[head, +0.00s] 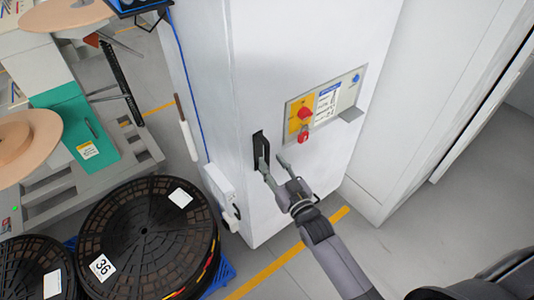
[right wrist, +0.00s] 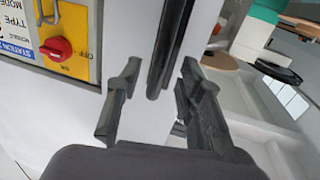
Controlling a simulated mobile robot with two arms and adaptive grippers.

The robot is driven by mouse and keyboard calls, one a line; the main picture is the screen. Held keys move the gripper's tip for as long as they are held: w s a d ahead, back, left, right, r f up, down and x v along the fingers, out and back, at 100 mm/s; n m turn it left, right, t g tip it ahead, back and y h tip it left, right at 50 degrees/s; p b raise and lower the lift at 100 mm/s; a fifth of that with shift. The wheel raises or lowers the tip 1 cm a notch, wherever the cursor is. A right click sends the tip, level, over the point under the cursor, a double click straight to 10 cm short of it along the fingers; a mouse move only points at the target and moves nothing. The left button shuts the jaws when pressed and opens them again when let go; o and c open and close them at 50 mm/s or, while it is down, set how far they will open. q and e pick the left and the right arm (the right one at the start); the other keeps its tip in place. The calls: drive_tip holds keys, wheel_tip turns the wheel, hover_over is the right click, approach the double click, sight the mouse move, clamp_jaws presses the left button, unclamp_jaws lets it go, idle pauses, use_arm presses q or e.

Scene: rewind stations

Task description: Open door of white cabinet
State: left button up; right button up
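The white cabinet (head: 270,75) stands upright in the middle of the head view, its door looking closed. Its black vertical handle (head: 259,146) is near the front left edge. My right gripper (head: 273,165) is open at the handle's lower part. In the right wrist view the handle (right wrist: 168,45) runs down between the two spread fingers (right wrist: 158,98), closer to the finger on the right. I cannot tell whether either finger touches it. My left gripper is in neither view.
A control panel (head: 327,103) with a red switch (head: 305,114) and a red padlock is right of the handle. A machine with a teal box (head: 72,125) is farther left.

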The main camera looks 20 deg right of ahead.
sight(268, 158)
drive_tip(key=w, duration=0.4)
drive_tip(key=shift+w+a, duration=0.1)
drive_tip(key=shift+a, duration=0.2)
clamp_jaws()
idle(0.6)
